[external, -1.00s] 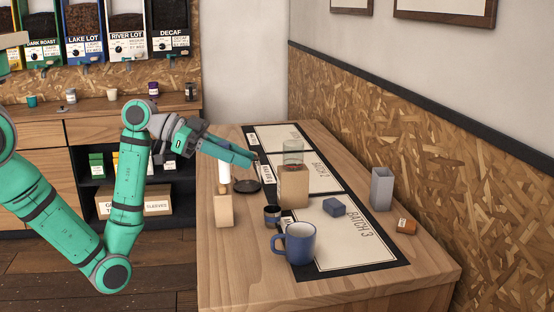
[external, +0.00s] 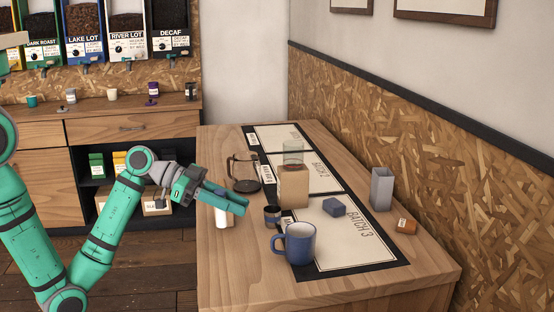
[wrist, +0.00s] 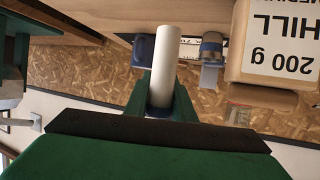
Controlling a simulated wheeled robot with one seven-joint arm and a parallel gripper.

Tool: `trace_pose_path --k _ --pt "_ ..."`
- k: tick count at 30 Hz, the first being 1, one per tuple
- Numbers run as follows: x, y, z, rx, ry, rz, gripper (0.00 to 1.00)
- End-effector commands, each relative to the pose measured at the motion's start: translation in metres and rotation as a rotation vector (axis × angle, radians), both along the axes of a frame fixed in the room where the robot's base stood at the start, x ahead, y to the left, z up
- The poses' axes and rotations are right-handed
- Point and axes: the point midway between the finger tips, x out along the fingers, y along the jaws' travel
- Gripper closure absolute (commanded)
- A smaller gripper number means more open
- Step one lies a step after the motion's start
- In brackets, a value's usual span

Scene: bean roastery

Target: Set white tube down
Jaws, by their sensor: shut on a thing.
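My gripper is shut on the tube. In the wrist view the tube (wrist: 166,62) rises between my two green fingers (wrist: 165,108). I cannot tell whether its lower end touches the counter. A tan block (external: 235,216) shows only as a sliver beside the tube, mostly hidden by my gripper.
A glass carafe (external: 243,172), a tan bag (external: 293,190), a small dark jar (external: 272,215) and a blue mug (external: 300,244) stand nearby. A blue block (external: 335,207), grey vase (external: 382,188) and orange box (external: 406,227) are farther right. The counter's front left (external: 235,270) is clear.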

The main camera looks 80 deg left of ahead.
Motion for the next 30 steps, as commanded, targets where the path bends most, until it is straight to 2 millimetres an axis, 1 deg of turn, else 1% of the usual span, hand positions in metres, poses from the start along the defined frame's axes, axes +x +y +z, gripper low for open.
trace_pose_path --k 1,5,12,24,25,27,30 --pt "0.000 0.000 -0.007 -0.003 0.002 0.000 0.98" --pt "0.000 0.000 -0.017 -0.001 0.000 -0.001 0.98" --pt "0.000 0.000 -0.048 -0.002 0.002 0.001 0.98" --pt "0.000 0.000 -0.053 0.000 0.000 0.000 0.98" --pt "0.000 0.000 -0.053 0.001 0.000 0.000 0.72" --pt "0.000 0.000 -0.052 0.001 0.000 0.000 0.58" --pt "0.000 0.000 -0.052 0.001 0.000 0.000 0.58"
